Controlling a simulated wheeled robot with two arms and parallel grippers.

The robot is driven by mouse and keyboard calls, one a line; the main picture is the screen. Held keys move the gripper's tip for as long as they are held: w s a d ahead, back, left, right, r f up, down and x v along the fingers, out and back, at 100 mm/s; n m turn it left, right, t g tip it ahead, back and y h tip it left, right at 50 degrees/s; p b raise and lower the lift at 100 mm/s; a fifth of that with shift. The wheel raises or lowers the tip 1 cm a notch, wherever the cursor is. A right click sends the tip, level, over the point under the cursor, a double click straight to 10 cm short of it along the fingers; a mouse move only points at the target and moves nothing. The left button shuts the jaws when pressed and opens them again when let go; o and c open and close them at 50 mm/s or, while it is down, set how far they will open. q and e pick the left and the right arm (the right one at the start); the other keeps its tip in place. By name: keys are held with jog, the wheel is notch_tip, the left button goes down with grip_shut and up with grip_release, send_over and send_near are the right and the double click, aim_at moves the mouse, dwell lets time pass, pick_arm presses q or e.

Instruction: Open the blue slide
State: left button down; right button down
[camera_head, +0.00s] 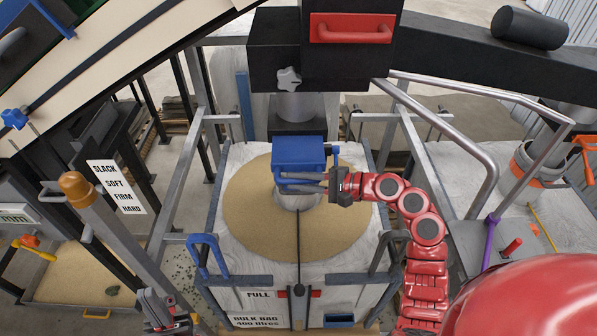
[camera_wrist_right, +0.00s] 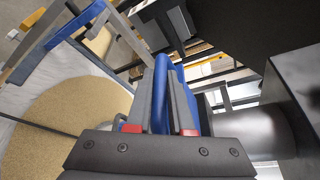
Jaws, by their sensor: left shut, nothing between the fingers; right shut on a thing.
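The blue slide (camera_head: 298,153) is a blue block under the dark chute, above the mound of sand in the bulk bag (camera_head: 345,275). My right gripper (camera_head: 290,182) reaches in from the right and is shut on the slide's blue handle. In the right wrist view the blue handle (camera_wrist_right: 161,95) stands between the two grey fingers, which hide part of it. Whether the slide is open cannot be told. My left gripper (camera_head: 166,312) is low at the left, shut and empty, away from the slide.
A black box with a red handle (camera_head: 352,30) hangs above the chute. A sign (camera_head: 117,187) and an orange-capped post (camera_head: 78,186) stand at left. A bent grey rail (camera_head: 470,150) rises at right.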

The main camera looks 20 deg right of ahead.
aim_at(310, 181)
jog(key=c, duration=0.8)
grip_release()
jog(key=shift+w+d, duration=0.1)
jog(key=b+v, duration=0.2)
jog(key=v, duration=0.4)
jog(key=shift+d+b, duration=0.3)
jog(key=shift+s+d+r, duration=0.2)
jog(key=shift+s+d, duration=0.05)
jog(key=shift+s, duration=0.2)
jog(key=shift+a+f, duration=0.1)
